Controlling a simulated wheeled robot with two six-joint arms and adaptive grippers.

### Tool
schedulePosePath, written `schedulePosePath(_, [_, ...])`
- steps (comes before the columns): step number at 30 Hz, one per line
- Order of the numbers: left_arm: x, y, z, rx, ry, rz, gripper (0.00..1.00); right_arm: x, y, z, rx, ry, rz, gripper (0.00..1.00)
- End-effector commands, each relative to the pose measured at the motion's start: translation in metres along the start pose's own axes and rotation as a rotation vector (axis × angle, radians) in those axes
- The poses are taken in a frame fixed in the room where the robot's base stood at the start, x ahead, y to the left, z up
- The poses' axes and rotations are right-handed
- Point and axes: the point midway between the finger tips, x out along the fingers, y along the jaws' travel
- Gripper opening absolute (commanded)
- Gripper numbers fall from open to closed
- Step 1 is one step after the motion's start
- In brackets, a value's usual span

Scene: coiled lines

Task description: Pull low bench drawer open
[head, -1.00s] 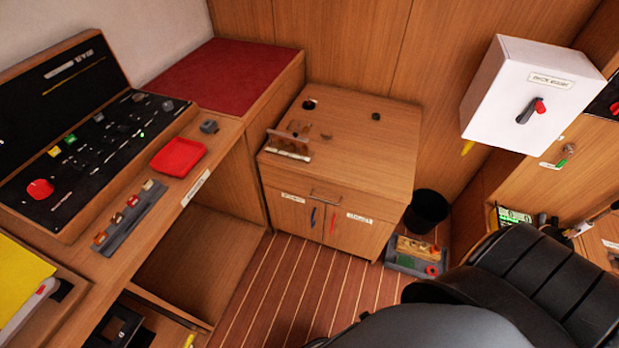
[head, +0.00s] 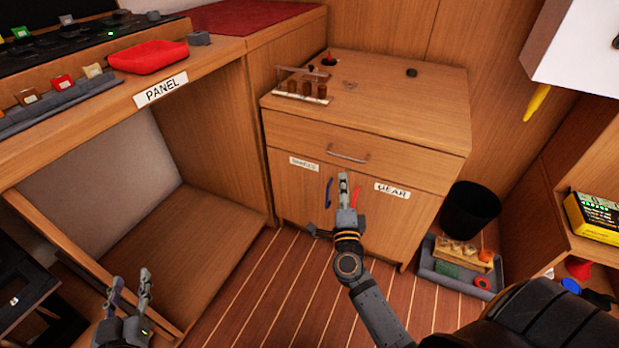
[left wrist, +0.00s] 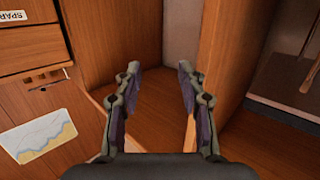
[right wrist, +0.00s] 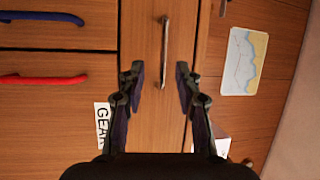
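The low wooden bench (head: 450,120) has a drawer front (head: 290,135) with a silver bar handle (head: 348,157). The drawer looks closed. In the right wrist view the handle (right wrist: 165,50) runs upright, just beyond the fingertips. My right gripper (head: 343,180) is in front of the bench, below the handle in the head view. The right wrist view shows its fingers (right wrist: 160,75) apart and empty, lined up with the handle but not around it. My left gripper (head: 130,285) is at the lower left, open and empty, away from the bench; its wrist view shows the fingers (left wrist: 160,75) apart.
Below the drawer are two doors with a blue handle (head: 328,192) and a red handle (head: 355,196). A rack (head: 302,90) stands on the bench top. A black bin (head: 470,210) and a grey tray (head: 450,275) stand right of it. The desk (head: 215,60) is at left.

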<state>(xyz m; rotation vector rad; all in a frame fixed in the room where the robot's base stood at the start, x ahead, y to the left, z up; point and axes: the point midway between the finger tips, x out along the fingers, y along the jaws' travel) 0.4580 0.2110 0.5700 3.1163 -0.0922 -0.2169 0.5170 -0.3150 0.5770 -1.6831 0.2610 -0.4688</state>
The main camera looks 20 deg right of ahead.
Motion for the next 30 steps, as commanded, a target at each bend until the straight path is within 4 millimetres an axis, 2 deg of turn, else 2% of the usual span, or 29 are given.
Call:
schedulePosePath(7, [-0.003,0.002,-0.011,-0.002,0.026,0.003,0.4,0.004,-0.006,-0.004,0.039,0.019,-0.013,0.34])
schedulePosePath(12, [-0.003,0.002,-0.007,-0.002,0.014,0.003,0.4,0.03,-0.008,-0.004,0.037,0.017,-0.015,0.34])
schedulePosePath(15, [-0.001,0.001,-0.022,0.003,0.073,0.002,0.4,0.055,-0.007,-0.004,0.036,0.017,-0.016,0.34])
schedulePosePath(19, [-0.001,0.001,-0.051,0.012,0.193,0.0,0.4,0.08,-0.006,-0.005,0.036,0.017,-0.015,0.34])
schedulePosePath(24, [-0.004,0.001,-0.082,0.021,0.313,0.0,0.4,0.097,-0.006,-0.005,0.036,0.016,-0.012,0.34])
schedulePosePath(30, [-0.007,0.002,-0.096,0.026,0.369,0.0,0.4,0.105,-0.006,-0.005,0.036,0.016,-0.011,0.34])
